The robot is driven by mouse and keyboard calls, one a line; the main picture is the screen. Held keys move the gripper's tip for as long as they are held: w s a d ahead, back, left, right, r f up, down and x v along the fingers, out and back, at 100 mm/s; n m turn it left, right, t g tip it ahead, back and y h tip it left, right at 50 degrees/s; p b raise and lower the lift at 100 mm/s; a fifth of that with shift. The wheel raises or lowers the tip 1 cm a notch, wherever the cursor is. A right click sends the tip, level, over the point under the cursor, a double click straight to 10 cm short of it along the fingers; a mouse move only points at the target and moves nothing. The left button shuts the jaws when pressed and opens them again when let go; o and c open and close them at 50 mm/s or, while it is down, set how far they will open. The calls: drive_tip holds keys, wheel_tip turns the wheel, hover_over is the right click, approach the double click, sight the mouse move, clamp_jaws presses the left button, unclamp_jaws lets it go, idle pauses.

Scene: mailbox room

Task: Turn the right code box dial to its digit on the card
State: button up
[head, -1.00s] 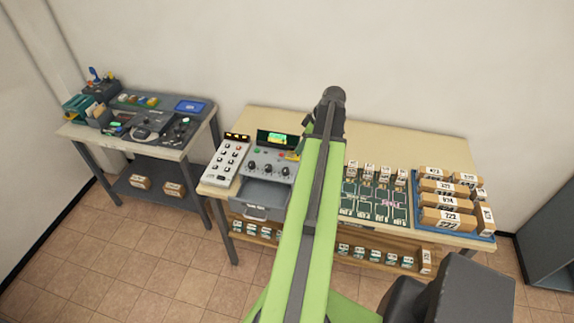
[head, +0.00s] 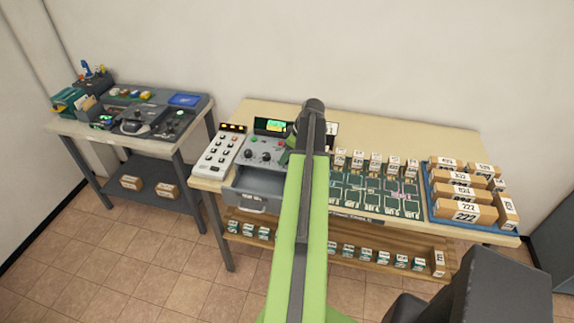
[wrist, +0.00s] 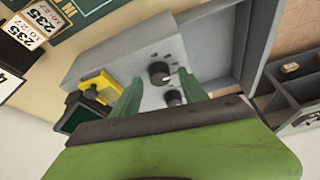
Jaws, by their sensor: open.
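The grey code box (head: 262,152) stands on the bench, with a lit green display and a row of dials. In the wrist view the box (wrist: 120,64) shows two dark dials. The upper one, the right dial (wrist: 160,74), appears between the fingertips of my gripper (wrist: 158,78). The gripper is open with a green finger on each side of that dial; I cannot tell whether they touch it. The second dial (wrist: 172,97) is close to the right finger. A white card (head: 331,130) is partly hidden behind my arm; its digits are unreadable in the head view.
Green boards (head: 372,190) and a blue tray (head: 475,233) of brown parcels lie to the right. Another bench (head: 135,127) stands further left.

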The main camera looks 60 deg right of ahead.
drive_tip(key=shift+w+f, duration=0.15)
drive_tip(key=shift+f, duration=0.1)
clamp_jaws()
drive_tip(key=shift+w+d, duration=0.1)
